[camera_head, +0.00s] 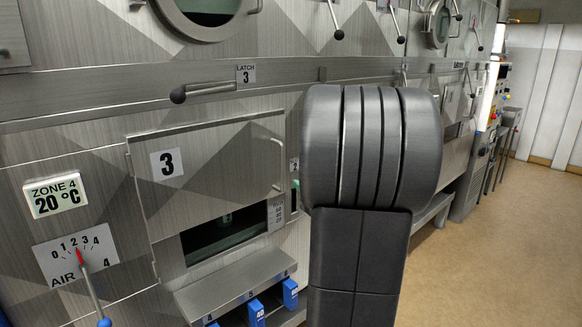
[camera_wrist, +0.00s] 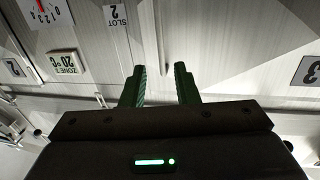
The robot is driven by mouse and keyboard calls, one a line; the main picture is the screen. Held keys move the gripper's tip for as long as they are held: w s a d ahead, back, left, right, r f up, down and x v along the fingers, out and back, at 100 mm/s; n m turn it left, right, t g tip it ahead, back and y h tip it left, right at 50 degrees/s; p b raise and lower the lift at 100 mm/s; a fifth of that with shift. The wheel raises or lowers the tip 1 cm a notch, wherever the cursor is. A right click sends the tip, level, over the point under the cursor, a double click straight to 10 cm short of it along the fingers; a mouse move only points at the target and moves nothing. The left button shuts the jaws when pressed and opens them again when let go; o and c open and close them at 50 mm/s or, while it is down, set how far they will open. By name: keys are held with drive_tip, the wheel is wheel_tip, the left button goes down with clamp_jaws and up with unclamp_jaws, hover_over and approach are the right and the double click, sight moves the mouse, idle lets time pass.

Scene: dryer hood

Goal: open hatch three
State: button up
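Hatch three (camera_head: 215,145) is a grey metal panel with a white number 3 plate, left of centre in the head view. It looks shut, with a thin bar handle (camera_head: 279,163) along its right side. Above it, the latch 3 lever (camera_head: 205,90) lies roughly level, its dark knob to the left.
A dark opening (camera_head: 222,236) lies below the hatch number, above a ledge (camera_head: 235,283) with blue-handled items. The air lever (camera_head: 90,290) sticks out at lower left. A slot 2 label (camera_wrist: 116,14) shows in the wrist view. Open floor (camera_head: 500,240) lies to the right.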

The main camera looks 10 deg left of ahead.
sight(283, 168)
drive_tip(key=p+x, duration=0.2)
drive_tip(key=x, duration=1.1)
drive_tip(key=shift+a, duration=0.1)
clamp_jaws()
